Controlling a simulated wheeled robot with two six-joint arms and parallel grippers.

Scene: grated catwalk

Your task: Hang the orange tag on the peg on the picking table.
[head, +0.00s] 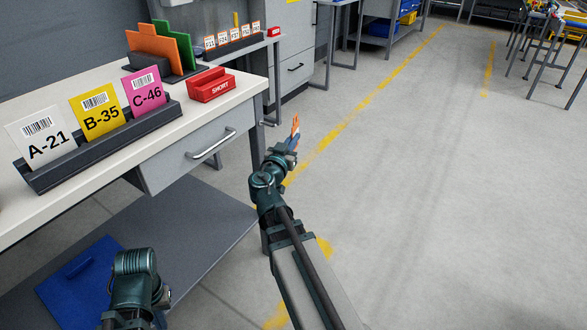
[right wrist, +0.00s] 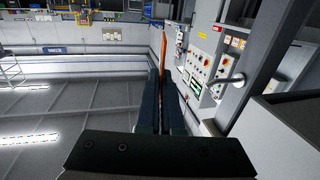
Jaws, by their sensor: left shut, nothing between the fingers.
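My right gripper (head: 292,143) reaches past the right end of the white-topped table (head: 60,94) and is shut on the orange tag (head: 296,124). The tag stands up from the fingertips, nearly edge-on. In the right wrist view the tag (right wrist: 163,58) is a thin orange strip between the dark fingers (right wrist: 162,105). My left gripper (head: 160,317) is low at the bottom left, beside the table, shut and empty; little of it shows. I cannot make out a peg for certain. A thin yellow upright (head: 236,20) stands at the back.
A dark rack (head: 110,138) holds cards A-21, B-35 and C-46. A red SHORT block (head: 210,86) and upright orange and green panels (head: 155,44) stand behind it. A drawer handle (head: 211,144) juts out. Floor to the right is clear.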

